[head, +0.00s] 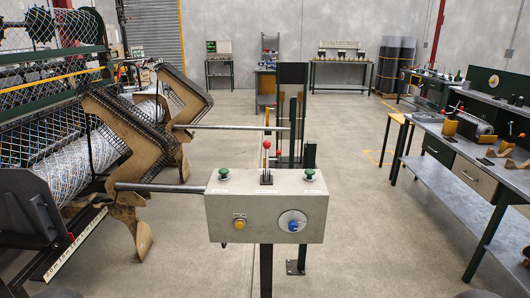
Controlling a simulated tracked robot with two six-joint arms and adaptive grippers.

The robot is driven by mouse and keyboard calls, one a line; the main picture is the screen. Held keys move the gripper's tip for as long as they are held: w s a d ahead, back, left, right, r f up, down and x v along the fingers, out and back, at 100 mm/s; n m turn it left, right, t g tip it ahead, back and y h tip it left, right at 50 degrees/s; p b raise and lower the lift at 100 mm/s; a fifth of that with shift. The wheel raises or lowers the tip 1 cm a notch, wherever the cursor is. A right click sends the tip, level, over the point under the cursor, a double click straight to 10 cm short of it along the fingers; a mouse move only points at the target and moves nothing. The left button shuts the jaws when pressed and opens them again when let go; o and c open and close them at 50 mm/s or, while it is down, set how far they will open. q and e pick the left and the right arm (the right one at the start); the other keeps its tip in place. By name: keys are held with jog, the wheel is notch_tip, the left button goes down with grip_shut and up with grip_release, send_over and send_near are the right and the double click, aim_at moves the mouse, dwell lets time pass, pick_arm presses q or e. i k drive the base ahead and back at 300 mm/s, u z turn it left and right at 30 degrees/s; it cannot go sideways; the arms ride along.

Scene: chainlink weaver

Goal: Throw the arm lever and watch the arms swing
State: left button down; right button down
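A pale control box (218,212) stands on a dark post in the middle of the head view. A lever with a red ball knob (266,145) rises from a slot on its top and looks about upright. A second, thin stick with a yellow-orange top shows just behind it. Two worn, rust-brown angled arms (128,120) stand at the left beside the mesh machine, with grey bars (160,188) reaching right toward the box. Neither of my grippers is in view.
Green knobs (224,174) flank the lever; a yellow button and a round blue-centred dial (293,222) sit on the box front. The mesh machine (75,160) fills the left. A workbench (460,155) runs along the right. Floor between box and bench is clear.

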aim_at(267, 145)
jog(key=z, duration=0.05)
jog(key=k, duration=0.5)
jog(key=u, duration=0.65)
jog(key=i, duration=2.15)
jog(key=z, duration=0.85)
jog(key=i, duration=0.25)
jog(key=z, duration=0.25)
